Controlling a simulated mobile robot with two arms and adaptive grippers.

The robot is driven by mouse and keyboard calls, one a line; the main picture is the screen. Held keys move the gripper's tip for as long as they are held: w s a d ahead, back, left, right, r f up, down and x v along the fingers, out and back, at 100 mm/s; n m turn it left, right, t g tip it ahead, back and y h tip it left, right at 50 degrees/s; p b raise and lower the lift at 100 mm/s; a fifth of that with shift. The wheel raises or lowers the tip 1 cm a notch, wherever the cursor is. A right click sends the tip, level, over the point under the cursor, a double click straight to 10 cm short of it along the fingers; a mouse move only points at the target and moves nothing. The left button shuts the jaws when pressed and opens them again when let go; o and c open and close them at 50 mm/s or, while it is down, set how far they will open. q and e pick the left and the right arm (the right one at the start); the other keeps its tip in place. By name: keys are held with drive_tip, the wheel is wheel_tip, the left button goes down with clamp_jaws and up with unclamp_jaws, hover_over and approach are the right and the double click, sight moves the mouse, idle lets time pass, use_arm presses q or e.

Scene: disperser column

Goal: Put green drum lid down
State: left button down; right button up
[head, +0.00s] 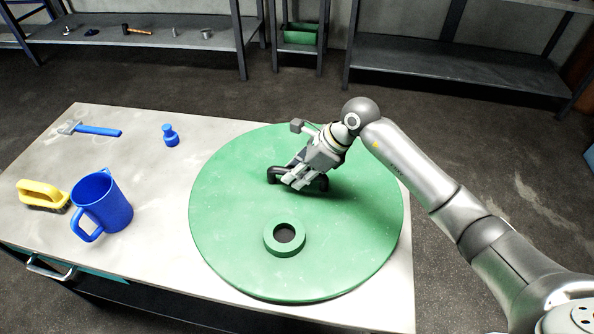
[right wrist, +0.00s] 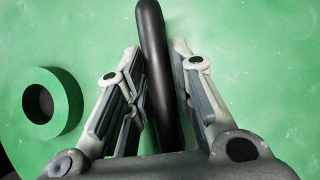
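The large round green drum lid (head: 235,220) lies flat on the grey workbench, covering its right part. It has a raised green ring around a dark hole (head: 285,236) and a black bar handle (head: 322,184). The handle also shows in the right wrist view (right wrist: 155,60), running between the fingers. My right gripper (head: 295,185) is at the handle, with one finger on each side of the bar. The fingers are close to the bar; whether they press on it is not clear. My left gripper is not in view.
On the workbench's left (head: 140,250) are a blue mug (head: 108,207), a yellow-handled brush (head: 42,194), a blue-handled tool (head: 98,130) and a small blue object (head: 170,136). Shelves with small items and a green bin (head: 300,35) stand behind. The floor between is clear.

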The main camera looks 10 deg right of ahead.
drive_tip(key=shift+o, duration=1.1)
drive_tip(key=shift+r, duration=0.1)
drive_tip(key=b+v, duration=0.1)
drive_tip(key=v, duration=1.1)
